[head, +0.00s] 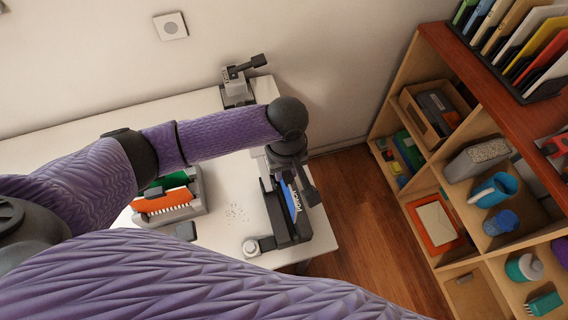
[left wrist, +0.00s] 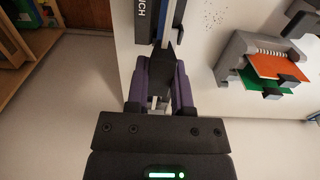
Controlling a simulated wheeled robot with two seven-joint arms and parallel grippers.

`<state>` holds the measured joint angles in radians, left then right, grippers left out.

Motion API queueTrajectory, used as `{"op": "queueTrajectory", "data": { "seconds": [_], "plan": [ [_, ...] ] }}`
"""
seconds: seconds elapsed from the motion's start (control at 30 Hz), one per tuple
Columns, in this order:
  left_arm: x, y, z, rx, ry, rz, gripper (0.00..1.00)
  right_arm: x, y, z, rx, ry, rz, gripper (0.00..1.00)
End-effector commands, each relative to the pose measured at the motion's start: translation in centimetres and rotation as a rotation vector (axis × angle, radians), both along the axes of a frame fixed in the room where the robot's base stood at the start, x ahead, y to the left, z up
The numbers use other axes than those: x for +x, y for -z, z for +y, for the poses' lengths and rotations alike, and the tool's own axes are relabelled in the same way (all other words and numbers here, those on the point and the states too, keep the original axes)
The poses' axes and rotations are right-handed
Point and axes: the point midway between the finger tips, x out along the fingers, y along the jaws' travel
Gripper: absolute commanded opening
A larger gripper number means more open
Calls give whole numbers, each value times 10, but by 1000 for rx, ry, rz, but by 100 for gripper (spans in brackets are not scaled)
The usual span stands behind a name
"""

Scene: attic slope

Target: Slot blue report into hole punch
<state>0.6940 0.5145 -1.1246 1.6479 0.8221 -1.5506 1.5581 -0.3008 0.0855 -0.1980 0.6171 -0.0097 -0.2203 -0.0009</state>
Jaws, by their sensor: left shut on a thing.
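The dark grey hole punch (head: 275,218), lettered PUNCH, sits near the table's right end. Its lettered part also shows at the top of the left wrist view (left wrist: 144,20). The blue report (head: 289,195) shows as a narrow blue strip along the punch's slot; its thin edge also shows in the left wrist view (left wrist: 171,12). My left gripper (head: 298,172) is over the punch's far end, its fingers shut on the report's near end in the left wrist view (left wrist: 163,60). The fingers hide much of the report, and I cannot tell how deep it sits. My right gripper is not in view.
A grey holder (head: 192,207) with orange and green reports stands left of the punch. A dark device (head: 238,92) stands near the wall. Paper dots and a small silver-topped object (head: 252,246) lie nearby. A wooden shelf (head: 440,150) stands right, across open floor.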

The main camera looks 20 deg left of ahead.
Motion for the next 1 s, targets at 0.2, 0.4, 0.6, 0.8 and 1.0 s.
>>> {"op": "queueTrajectory", "data": {
  "seconds": [0.2,0.4,0.6,0.8,1.0],
  "plan": [
    [0,-4,0,-8,-5,-3,0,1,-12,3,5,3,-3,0],
    [0,16,0,-9,-6,-4,0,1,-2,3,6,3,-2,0],
    [0,32,0,-9,-5,-5,0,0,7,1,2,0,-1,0],
    [0,48,0,-9,-6,-4,0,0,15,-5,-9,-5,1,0],
    [1,53,0,-8,-6,-6,10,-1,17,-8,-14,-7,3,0]
  ]
}}
